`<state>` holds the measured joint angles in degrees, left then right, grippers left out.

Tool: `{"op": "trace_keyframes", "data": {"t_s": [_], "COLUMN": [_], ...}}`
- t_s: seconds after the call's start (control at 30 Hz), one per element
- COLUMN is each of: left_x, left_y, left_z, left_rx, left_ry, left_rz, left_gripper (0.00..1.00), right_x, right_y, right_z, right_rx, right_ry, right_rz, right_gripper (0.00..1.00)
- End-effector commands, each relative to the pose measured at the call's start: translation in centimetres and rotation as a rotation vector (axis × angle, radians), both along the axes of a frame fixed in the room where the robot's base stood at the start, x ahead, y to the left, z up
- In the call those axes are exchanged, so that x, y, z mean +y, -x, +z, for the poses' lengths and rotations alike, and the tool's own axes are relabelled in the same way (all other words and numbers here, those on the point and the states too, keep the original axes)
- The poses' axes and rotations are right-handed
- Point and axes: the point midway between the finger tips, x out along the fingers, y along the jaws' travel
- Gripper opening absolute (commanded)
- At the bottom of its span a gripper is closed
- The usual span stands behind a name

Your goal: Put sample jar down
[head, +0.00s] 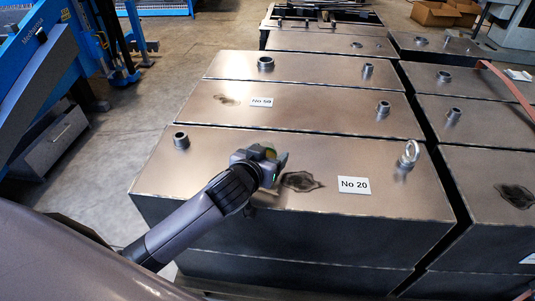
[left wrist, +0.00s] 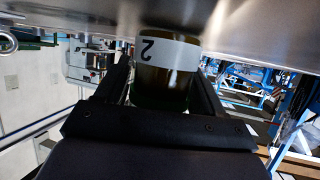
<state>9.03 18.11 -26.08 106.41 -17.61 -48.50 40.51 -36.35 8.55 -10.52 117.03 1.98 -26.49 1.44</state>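The sample jar (left wrist: 166,82) shows in the left wrist view between the two fingers of my left gripper (left wrist: 165,68). It has amber-brown contents and a white label with an upside-down 2. The fingers lie against both sides of the jar. The jar's labelled end is close to a grey metal surface at the picture's top; I cannot tell if they touch. In the head view my left gripper (head: 268,164) is over the front metal tank (head: 250,205), left of a dark stain. The jar is mostly hidden there. My right gripper is not in view.
A No 60 plate (head: 261,102) lies on the tank behind. More tanks stand at the right. The front tank's top is clear between the stub and my gripper.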

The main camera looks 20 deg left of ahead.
Motion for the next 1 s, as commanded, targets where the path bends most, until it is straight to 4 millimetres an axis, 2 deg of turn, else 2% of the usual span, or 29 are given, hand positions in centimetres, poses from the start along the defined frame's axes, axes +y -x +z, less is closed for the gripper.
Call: {"op": "trace_keyframes", "data": {"t_s": [0.4,0.47,0.67,1.0], "left_x": [0.0,0.0,0.0,0.0], "left_y": [0.0,0.5,3.1,8.7], "left_z": [0.6,0.6,1.8,4.1], "left_rx": [-0.002,0.0,0.001,0.001], "left_ry": [-0.001,0.001,0.002,0.002], "left_rz": [0.0,-0.002,0.0,0.001], "left_gripper": [0.86,0.86,0.86,0.86], "right_x": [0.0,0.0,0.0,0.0], "right_y": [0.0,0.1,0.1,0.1], "right_z": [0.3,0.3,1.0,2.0], "right_rx": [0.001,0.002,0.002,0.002], "right_ry": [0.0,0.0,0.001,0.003], "right_rz": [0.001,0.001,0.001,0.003], "right_gripper": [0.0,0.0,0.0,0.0]}}
